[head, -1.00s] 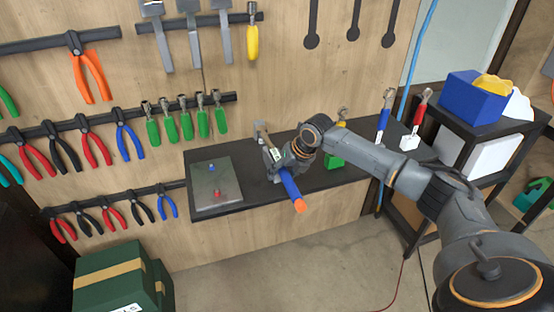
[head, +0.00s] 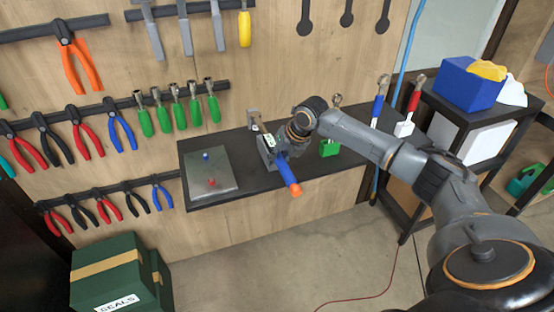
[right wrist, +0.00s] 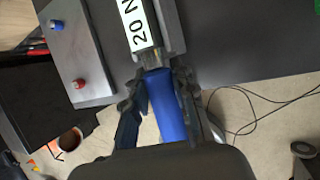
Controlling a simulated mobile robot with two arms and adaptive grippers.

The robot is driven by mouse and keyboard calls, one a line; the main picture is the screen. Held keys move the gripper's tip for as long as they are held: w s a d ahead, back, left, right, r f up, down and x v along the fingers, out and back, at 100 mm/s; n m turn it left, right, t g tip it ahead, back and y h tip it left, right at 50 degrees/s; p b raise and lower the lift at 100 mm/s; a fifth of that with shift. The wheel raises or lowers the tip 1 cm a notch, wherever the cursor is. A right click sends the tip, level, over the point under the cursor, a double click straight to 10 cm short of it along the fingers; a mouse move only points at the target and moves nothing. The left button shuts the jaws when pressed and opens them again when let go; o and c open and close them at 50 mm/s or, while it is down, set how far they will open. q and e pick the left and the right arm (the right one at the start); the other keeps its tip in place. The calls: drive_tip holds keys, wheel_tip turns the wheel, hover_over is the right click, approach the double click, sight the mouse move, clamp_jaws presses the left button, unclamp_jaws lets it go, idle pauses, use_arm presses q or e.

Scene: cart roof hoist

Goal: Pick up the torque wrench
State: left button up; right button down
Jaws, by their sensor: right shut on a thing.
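The torque wrench has a blue handle (head: 285,168) with an orange end, which points toward me past the front edge of the bench. My right gripper (head: 274,152) is around the handle near its inner end. In the right wrist view, the two fingers (right wrist: 160,92) of my right gripper press on both sides of the blue handle (right wrist: 167,120). A white label reading "20 N" (right wrist: 138,25) is on the wrench beyond the fingers, beside a grey block. I cannot tell whether the wrench is clear of its support. My left gripper is not in view.
A grey plate with a blue and a red knob (head: 222,164) lies to the left on the dark bench (head: 215,198). A green block (head: 329,147) and upright tools with blue (head: 377,106) and red (head: 412,100) handles stand to the right.

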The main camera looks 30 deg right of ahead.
wheel_tip(320, 180, up, 3)
drive_tip(key=shift+f+b, duration=0.2)
drive_tip(key=shift+b, duration=0.2)
use_arm(q)
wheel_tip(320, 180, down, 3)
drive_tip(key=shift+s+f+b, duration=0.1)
drive_tip(key=shift+b, duration=0.9)
use_arm(e)
drive_tip(key=s+a+r, duration=0.7)
drive_tip(key=s+r, duration=0.2)
drive_tip(key=s, duration=0.2)
drive_tip(key=shift+s+a+r, duration=0.35)
